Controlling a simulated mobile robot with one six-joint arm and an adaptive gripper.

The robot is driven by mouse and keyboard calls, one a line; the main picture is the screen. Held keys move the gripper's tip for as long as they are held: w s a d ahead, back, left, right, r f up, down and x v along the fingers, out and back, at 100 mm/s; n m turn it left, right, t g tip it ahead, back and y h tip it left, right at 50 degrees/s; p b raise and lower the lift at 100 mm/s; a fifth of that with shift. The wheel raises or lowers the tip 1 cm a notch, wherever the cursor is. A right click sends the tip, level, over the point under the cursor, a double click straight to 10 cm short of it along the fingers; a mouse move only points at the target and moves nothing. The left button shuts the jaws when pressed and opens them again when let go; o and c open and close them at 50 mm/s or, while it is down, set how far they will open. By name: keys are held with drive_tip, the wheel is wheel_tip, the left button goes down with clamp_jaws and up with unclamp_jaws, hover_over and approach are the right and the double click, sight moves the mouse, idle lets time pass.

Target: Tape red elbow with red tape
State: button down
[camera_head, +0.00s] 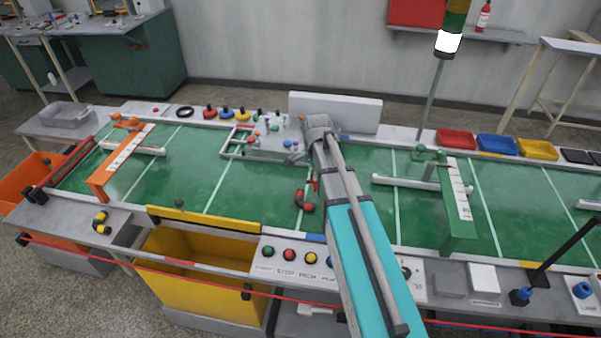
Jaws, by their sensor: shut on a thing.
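The red elbow (304,206), with dark parts, shows on or just above the green belt, left of my arm. My gripper (309,187) is mostly hidden behind my arm. The little that shows points down right at the elbow, and it is shut on it. I cannot tell whether the elbow touches the belt. A small red thing (210,112) stands in a row with a blue and a yellow one at the back edge. I cannot tell whether it is the red tape.
An orange gate (99,186) crosses the belt at the left, and a green gate (459,236) at the right. A grey fixture with small coloured parts (275,142) stands behind the elbow. A yellow bin (200,262) is at the front. The belt left of the elbow is clear.

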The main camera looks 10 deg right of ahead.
sight(299, 194)
drive_tip(key=shift+w+a+f+n+b, duration=0.1)
drive_tip(key=shift+w+f+n+b, duration=0.3)
drive_tip(key=shift+n, duration=0.1)
drive_tip(key=w+a+f+n+b, duration=0.3)
drive_tip(key=w+f+n+b, duration=0.1)
drive_tip(key=n, duration=0.4)
drive_tip(key=shift+w+a+f, duration=0.15)
drive_tip(key=shift+w+a, duration=0.1)
drive_tip(key=shift+w, duration=0.65)
drive_tip(key=shift+f+b, duration=0.25)
drive_tip(key=shift+b, duration=0.1)
drive_tip(key=shift+f+b, duration=1.65)
drive_tip(key=shift+b, duration=0.05)
drive_tip(key=shift+f+b, duration=2.05)
drive_tip(key=shift+f, duration=0.05)
idle(1.2)
drive_tip(key=c, duration=0.7)
unclamp_jaws()
